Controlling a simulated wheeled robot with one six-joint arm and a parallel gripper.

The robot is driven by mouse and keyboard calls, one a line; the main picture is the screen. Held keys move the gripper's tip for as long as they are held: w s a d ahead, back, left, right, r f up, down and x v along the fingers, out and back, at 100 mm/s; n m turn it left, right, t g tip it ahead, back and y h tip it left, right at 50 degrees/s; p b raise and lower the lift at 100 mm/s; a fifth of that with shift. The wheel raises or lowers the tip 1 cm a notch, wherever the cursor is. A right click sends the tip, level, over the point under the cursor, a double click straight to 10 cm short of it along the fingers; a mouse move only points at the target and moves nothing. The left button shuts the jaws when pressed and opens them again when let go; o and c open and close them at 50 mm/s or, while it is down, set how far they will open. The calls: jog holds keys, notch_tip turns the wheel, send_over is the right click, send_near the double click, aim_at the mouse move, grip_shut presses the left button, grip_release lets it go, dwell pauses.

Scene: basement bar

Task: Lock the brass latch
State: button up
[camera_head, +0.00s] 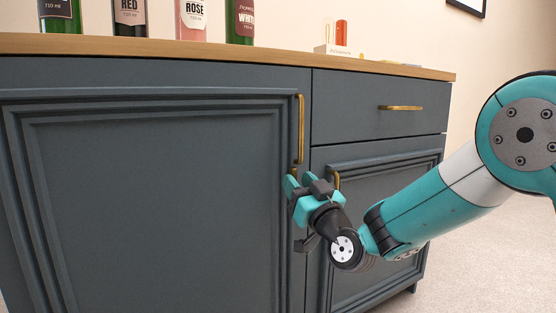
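My gripper (299,182), teal and black, is raised in front of the seam between the large left cabinet door (150,200) and the lower right door (372,232). Its fingertips point up and away toward the cabinet front, just below the tall brass handle (300,130). A small brass piece (294,171) shows right at the fingertips; it may be the latch, but most of it is hidden behind the gripper. Whether the fingers touch it, and how far apart they are, I cannot tell.
A brass handle (337,180) on the lower right door is close to the gripper's right side. A drawer (370,95) with a horizontal brass handle (400,108) is above. Bottles (130,18) and small items stand on the wooden top (200,48). Carpet is clear at the right.

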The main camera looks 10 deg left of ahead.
jog(key=shift+p+x, duration=0.4)
jog(key=shift+x, duration=0.45)
jog(key=shift+f, duration=0.1)
jog(key=shift+a, duration=0.15)
grip_shut()
